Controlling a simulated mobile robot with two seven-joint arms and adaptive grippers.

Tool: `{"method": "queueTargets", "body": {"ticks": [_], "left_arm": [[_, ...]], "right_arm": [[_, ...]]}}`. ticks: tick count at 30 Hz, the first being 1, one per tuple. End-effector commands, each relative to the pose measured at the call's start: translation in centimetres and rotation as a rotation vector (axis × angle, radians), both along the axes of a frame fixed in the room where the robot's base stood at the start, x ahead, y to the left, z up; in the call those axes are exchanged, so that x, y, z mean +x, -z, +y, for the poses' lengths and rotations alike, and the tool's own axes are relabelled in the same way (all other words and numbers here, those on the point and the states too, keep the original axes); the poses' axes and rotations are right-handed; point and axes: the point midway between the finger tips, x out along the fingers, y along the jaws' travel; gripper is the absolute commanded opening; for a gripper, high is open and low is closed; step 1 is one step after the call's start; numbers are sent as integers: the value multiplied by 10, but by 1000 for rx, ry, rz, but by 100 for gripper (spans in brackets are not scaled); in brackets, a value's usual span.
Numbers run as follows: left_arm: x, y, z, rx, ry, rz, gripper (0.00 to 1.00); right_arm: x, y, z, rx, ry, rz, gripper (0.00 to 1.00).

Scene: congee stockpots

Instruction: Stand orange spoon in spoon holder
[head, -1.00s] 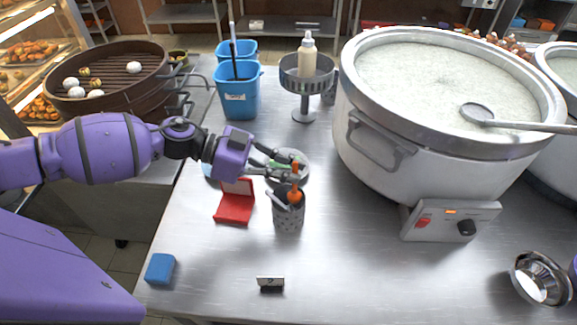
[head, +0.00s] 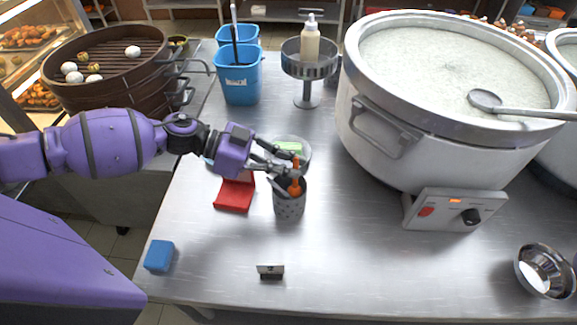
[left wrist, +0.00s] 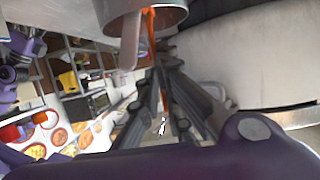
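The spoon holder (head: 289,204) is a grey, perforated metal cup standing upright on the steel table, with a grey utensil in it. The orange spoon (head: 295,188) is at the holder's mouth, its wide part by the rim and its thin part rising between my fingers. How deep it sits is hidden. My left gripper (head: 292,168) is just above the holder, its fingers closed around the spoon. In the left wrist view the fingers (left wrist: 167,70) converge on the orange spoon (left wrist: 151,28), beside the holder's metal wall (left wrist: 172,16). My right gripper is out of view.
A red stand (head: 234,194) is left of the holder, and a plate (head: 300,150) lies behind it. A big stockpot (head: 400,135) stands close on the right. A blue block (head: 159,255) and a small metal sign (head: 270,271) are in front. The front middle is clear.

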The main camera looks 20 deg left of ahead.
Motion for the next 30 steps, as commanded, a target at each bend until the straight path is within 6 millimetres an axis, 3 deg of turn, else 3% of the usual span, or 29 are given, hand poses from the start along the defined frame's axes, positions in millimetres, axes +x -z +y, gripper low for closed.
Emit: {"method": "queueTargets", "body": {"ticks": [5,17,30], "left_arm": [[0,0,0,0,0,0,27],[-2,-2,8,3,-2,1,27],[-23,-33,86,4,-3,2,27]], "right_arm": [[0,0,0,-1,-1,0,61],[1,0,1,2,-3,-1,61],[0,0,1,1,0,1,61]]}}
